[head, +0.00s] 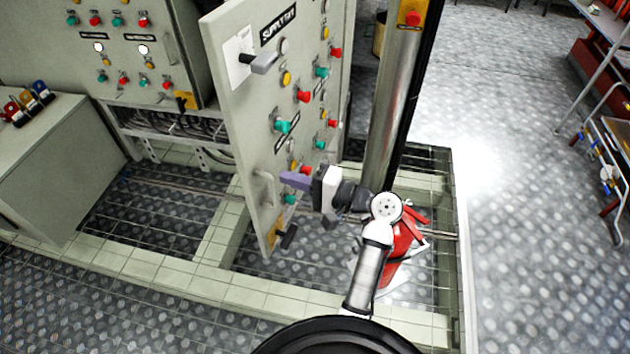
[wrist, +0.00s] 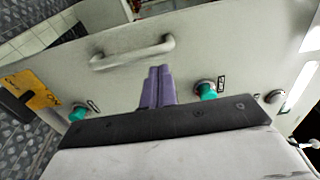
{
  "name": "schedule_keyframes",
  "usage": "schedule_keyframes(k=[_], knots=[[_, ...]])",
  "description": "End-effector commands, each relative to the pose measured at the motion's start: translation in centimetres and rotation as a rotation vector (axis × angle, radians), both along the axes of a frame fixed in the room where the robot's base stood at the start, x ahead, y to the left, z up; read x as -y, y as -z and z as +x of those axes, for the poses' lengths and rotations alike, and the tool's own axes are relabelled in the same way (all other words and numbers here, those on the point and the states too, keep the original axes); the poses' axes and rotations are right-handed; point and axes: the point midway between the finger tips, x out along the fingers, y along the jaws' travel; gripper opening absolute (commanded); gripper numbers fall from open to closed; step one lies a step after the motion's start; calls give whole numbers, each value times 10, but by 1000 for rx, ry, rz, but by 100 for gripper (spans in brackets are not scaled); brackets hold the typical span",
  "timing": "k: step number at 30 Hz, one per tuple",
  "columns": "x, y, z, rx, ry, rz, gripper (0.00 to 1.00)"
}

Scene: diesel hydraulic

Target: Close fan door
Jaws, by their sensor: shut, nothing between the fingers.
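The fan door (head: 262,150) is a pale grey panel standing open, edge toward me, in the head view. A label reading "SUPPLY FAN" and a dark-tipped handle on a white plate (head: 244,58) are near its top. Red, green and yellow buttons run down it. A pale bar handle (head: 263,189) is low on the door; it also shows in the wrist view (wrist: 132,52). My gripper (head: 291,180) has purple fingers pressed together and empty. It is at the door's lower part, right of the bar handle. In the wrist view the fingertips (wrist: 158,72) are just below the handle; contact is unclear.
A metal post (head: 393,110) stands right of the door, close to my arm. A red object (head: 402,245) lies behind my arm. Grey cabinets (head: 55,150) stand at the left. A pale raised frame (head: 180,285) edges the floor. Open floor lies at the right.

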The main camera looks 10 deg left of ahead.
Motion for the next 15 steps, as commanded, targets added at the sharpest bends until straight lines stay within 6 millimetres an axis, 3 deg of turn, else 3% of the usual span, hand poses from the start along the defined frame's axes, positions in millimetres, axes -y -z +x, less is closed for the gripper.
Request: schedule_keyframes(k=[6,15], knots=[[-33,-1,6,-2,-2,-1,0],[-44,0,9,0,0,0,0]])
